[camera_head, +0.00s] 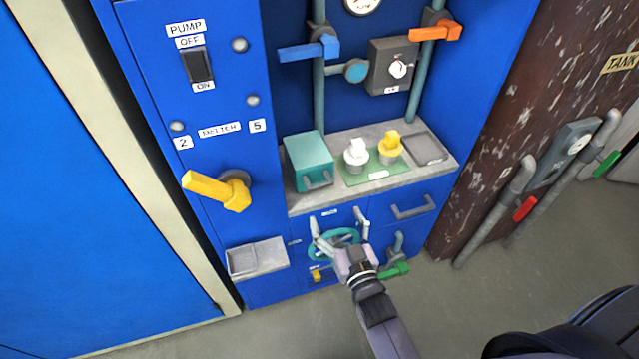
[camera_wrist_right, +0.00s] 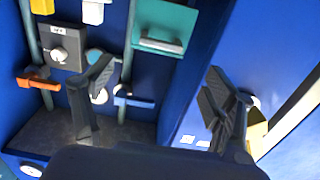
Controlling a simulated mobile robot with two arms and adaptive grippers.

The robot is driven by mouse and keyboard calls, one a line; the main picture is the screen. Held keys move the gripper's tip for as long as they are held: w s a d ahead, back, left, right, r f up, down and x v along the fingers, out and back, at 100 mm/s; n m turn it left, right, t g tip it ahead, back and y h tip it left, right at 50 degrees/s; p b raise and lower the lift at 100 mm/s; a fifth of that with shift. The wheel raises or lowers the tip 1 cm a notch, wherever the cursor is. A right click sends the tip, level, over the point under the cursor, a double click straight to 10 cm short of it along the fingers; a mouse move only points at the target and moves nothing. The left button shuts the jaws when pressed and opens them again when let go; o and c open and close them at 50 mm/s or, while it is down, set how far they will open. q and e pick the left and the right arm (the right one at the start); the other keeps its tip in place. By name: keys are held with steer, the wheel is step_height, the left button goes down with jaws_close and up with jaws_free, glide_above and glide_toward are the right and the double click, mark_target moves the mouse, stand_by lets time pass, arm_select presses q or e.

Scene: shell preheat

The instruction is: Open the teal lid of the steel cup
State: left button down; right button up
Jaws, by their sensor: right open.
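A teal box-like cover (camera_head: 309,158) with a grey bar handle on its front stands at the left end of the grey counter (camera_head: 400,180). It looks closed; a steel cup under it cannot be made out. In the right wrist view the teal cover (camera_wrist_right: 165,22) shows at the top, its handle facing the camera. My right gripper (camera_head: 338,222) is open and empty, below the counter edge in front of the teal wheel; its fingers (camera_wrist_right: 158,80) spread wide in the wrist view. It is apart from the cover. My left gripper is not in view.
A white-topped plug (camera_head: 356,154) and a yellow-topped plug (camera_head: 390,148) stand on a green mat right of the cover. A blue lever (camera_head: 308,48) is above. A yellow lever (camera_head: 218,190) sticks out at left. A drawer handle (camera_head: 412,208) and green lever (camera_head: 395,270) are near my right arm.

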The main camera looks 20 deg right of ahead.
mark_target(321, 187)
steer(key=w, duration=1)
steer(key=shift+a, duration=0.25)
steer(key=shift+w, duration=0.75)
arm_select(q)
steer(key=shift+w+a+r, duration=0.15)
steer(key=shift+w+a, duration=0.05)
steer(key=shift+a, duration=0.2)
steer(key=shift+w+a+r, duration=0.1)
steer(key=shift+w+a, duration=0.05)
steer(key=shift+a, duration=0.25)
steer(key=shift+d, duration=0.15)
